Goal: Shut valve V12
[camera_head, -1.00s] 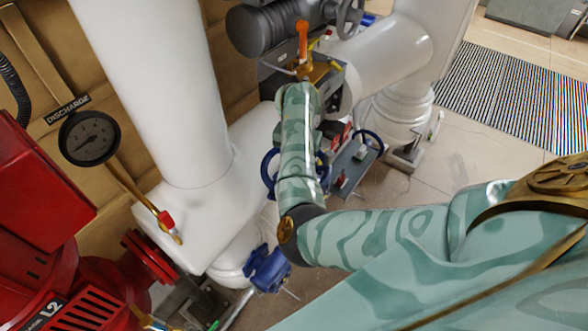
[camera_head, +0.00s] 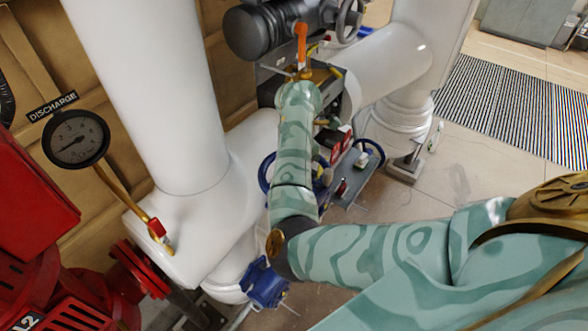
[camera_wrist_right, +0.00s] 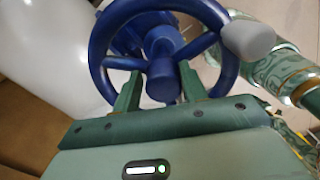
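In the right wrist view a blue handwheel (camera_wrist_right: 225,65) with spokes, a central hub and a grey knob (camera_wrist_right: 248,38) fills the upper middle. My right gripper (camera_wrist_right: 160,88) is open there, its two green fingers apart at the wheel's lower part, with the hub between them in the picture. I cannot tell whether they touch it. In the head view my right forearm covers part of a blue handwheel (camera_head: 264,172), and my right gripper is hidden. No V12 label is readable. My left gripper is not in view.
Thick white pipes (camera_head: 150,90) stand close on the left.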

